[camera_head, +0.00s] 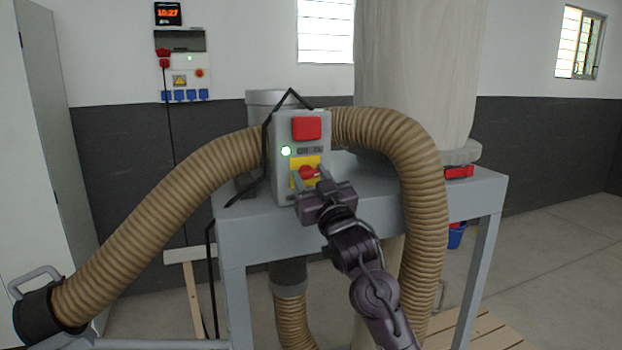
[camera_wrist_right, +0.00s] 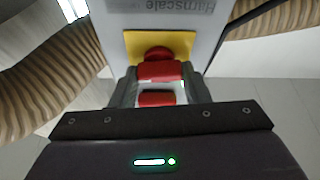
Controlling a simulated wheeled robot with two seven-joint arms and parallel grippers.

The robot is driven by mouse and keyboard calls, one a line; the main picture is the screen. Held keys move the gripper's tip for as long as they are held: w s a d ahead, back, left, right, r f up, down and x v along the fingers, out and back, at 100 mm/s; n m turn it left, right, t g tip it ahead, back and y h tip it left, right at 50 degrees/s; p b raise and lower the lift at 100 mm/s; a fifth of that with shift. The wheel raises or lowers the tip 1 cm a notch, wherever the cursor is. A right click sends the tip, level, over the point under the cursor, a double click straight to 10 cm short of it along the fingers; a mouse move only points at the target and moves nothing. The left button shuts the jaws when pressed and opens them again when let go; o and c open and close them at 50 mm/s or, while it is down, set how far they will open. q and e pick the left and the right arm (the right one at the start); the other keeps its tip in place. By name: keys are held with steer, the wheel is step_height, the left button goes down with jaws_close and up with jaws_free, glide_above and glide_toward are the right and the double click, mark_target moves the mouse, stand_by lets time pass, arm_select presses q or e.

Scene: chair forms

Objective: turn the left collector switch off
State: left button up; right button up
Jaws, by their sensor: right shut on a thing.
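The collector's grey control box (camera_head: 282,190) stands upright at the table's front. Its red rotary switch (camera_head: 309,172) sits on a yellow plate (camera_head: 296,162) low on the front face. A green lamp (camera_head: 286,151) is lit above it, beside a red block (camera_head: 306,128). My right gripper (camera_head: 308,179) is shut on the red switch. In the right wrist view the fingers (camera_wrist_right: 159,86) lie on both sides of the red handle (camera_wrist_right: 159,71), against the yellow plate (camera_wrist_right: 182,45). The switch's exact angle is hard to read. My left gripper is not in view.
Ribbed brown hoses arch left (camera_head: 165,215) and right (camera_head: 425,190) of the box. A large pale filter bag (camera_head: 415,75) stands behind on the grey table (camera_head: 400,205). A wall panel (camera_head: 181,68) hangs at the back left. A grey cabinet (camera_head: 40,130) stands at far left.

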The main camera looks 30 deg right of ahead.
steer(key=n+y, duration=0.1)
steer(key=n, duration=0.2)
steer(key=n+y, duration=0.2)
steer(key=n, duration=0.1)
steer(key=n+y, duration=0.1)
steer(key=n, duration=0.2)
steer(key=n+g+y, duration=0.1)
steer(key=n, duration=0.2)
steer(key=shift+y, duration=0.3)
steer(key=n+g, duration=0.1)
steer(key=n, duration=0.1)
steer(key=n+g+y, duration=0.1)
steer(key=n, duration=0.2)
steer(key=shift+d, duration=0.1)
steer(key=shift+n+g, duration=0.6)
steer(key=shift+n, duration=1)
steer(key=o, duration=1)
steer(key=shift+s, duration=0.1)
